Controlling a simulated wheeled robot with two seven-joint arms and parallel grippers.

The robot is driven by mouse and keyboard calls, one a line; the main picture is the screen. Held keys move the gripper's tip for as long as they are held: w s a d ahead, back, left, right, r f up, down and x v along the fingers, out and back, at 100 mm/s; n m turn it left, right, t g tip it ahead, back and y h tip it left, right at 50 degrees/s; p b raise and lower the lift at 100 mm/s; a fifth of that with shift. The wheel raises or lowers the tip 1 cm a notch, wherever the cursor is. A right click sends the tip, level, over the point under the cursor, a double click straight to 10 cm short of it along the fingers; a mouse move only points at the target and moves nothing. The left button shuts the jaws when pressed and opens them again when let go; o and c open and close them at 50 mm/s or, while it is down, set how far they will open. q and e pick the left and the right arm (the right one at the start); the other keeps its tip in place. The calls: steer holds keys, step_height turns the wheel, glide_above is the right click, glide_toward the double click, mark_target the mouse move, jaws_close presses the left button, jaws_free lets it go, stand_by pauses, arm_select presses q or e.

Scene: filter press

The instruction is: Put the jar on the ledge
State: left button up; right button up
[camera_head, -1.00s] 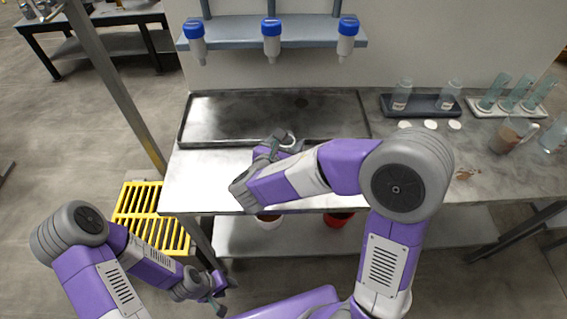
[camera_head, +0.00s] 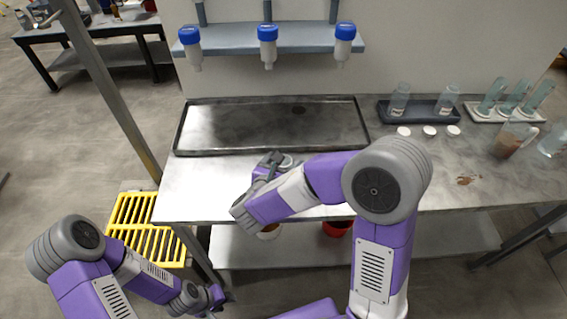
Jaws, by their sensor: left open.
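Two clear glass jars, a left one (camera_head: 399,98) and a right one (camera_head: 446,101), stand upright in a dark tray (camera_head: 421,116) on the right part of the bench; I cannot tell which jar is meant. A blue-grey ledge (camera_head: 225,40) on the back wall holds several upturned bottles with blue caps. My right gripper (camera_head: 276,161) is low over the bench front, just before the large metal tray. My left gripper (camera_head: 222,298) is open and empty, below bench height at lower left.
A shallow metal tray (camera_head: 185,128) lies empty on the bench. White lids (camera_head: 429,131), a rack of glass tubes (camera_head: 507,114) and a beaker (camera_head: 511,139) are at right. A yellow grate (camera_head: 125,215) and a slanted post (camera_head: 118,95) are at left.

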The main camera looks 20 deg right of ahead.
steer(key=shift+o, duration=0.6)
steer(key=shift+r, duration=0.25)
steer(key=p+v, duration=0.2)
steer(key=v, duration=1)
steer(key=shift+p, duration=0.35)
steer(key=shift+s+f, duration=0.1)
